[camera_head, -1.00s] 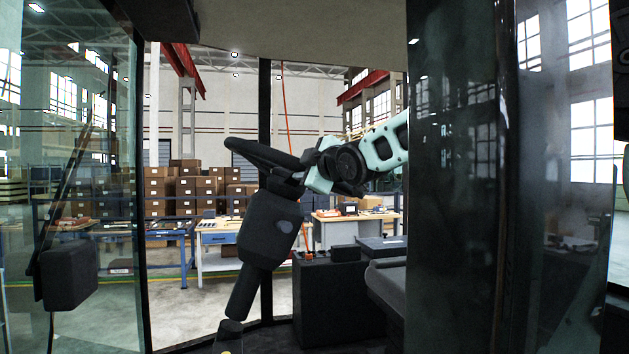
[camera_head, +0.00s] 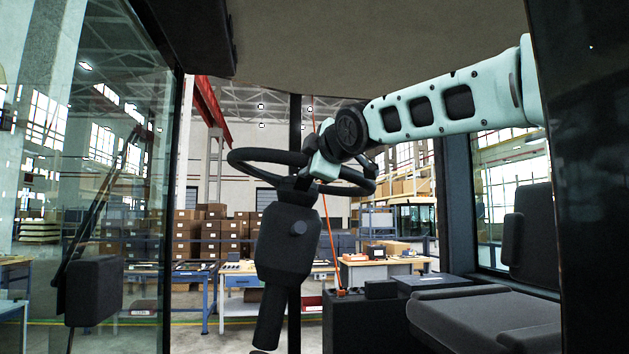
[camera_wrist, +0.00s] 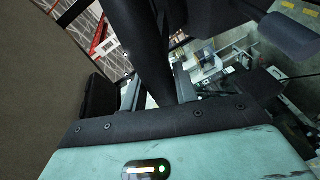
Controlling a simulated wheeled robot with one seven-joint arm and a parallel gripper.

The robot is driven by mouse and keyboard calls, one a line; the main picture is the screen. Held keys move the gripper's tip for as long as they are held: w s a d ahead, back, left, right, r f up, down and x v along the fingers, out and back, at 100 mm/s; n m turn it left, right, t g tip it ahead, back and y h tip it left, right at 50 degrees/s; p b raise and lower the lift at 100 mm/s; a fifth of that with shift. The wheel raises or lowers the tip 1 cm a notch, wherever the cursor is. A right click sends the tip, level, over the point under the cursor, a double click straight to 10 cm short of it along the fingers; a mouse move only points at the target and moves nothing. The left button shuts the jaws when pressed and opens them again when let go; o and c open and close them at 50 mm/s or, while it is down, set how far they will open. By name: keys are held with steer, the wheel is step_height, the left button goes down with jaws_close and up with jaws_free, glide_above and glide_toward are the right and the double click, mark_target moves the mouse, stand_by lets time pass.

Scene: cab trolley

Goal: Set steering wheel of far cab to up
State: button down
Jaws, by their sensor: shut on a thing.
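The black steering wheel (camera_head: 262,151) sits on top of its dark steering column (camera_head: 287,243) inside the cab. In the head view its rim looks nearly level and the column leans slightly. My gripper (camera_head: 326,167) is shut on the right part of the rim, with my pale green arm reaching in from the right. In the wrist view the dark rim (camera_wrist: 145,45) runs between the two fingers of my gripper (camera_wrist: 157,88). The fingertips are partly hidden by the rim.
A black seat (camera_head: 485,318) and a dark console box (camera_head: 362,318) stand right of the column. A glass door (camera_head: 95,180) with a dark frame is at the left, and a dark pillar (camera_head: 590,180) is at the right. Workbenches and stacked boxes (camera_head: 205,228) lie beyond the cab.

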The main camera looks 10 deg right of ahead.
steer(key=shift+s+a+r, duration=0.1)
steer(key=shift+a+r, duration=0.05)
steer(key=shift+a, duration=0.2)
steer(key=c, duration=1.1)
jaws_free()
steer(key=shift+a, duration=0.15)
steer(key=shift+s+d, duration=0.3)
steer(key=b+v, duration=0.6)
steer(key=v, duration=1)
steer(key=shift+s+d, duration=0.15)
steer(key=shift+s, duration=0.25)
